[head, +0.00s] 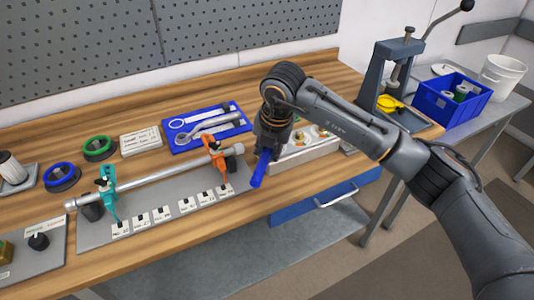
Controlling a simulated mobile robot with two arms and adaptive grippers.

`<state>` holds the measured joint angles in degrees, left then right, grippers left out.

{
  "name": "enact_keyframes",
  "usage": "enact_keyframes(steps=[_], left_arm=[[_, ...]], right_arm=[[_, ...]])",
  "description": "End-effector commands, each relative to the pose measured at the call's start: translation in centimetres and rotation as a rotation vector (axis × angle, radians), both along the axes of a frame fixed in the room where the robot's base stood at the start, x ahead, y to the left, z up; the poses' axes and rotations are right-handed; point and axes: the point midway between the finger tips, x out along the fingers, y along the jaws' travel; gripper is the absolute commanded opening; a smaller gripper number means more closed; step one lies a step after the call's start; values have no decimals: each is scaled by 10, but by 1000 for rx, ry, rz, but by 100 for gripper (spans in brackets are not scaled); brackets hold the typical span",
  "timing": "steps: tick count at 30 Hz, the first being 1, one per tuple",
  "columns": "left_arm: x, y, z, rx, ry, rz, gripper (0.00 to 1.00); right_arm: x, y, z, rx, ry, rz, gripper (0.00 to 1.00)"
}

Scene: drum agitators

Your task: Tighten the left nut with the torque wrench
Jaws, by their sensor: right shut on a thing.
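My right gripper (267,150) is above the front edge of the bench, shut on a tool with a blue handle (261,170). The handle points down and toward the front; the rest of the tool is hidden by the gripper, so I cannot confirm that it is the torque wrench. A steel shaft (160,178) lies across a grey fixture plate to the left of the gripper. A teal agitator part (108,190) sits on its left end and an orange one (216,155) near its right end. The nuts are too small to make out. My left gripper is not in view.
A blue tray (243,124) with a ratchet-like tool (208,127) lies behind the shaft. A parts box (305,150) is right of the gripper. A press (393,72) stands at the right end. Green (99,148) and blue (61,176) rings are at left.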

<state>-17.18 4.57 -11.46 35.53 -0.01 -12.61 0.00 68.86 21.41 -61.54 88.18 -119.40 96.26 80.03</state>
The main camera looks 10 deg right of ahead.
Motion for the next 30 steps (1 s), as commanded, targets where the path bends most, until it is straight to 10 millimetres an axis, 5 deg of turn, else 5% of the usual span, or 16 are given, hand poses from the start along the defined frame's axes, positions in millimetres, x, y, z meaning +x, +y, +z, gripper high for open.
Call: enact_keyframes(steps=[30], left_arm=[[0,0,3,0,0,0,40]], right_arm=[[0,1,14,2,-3,1,0]])
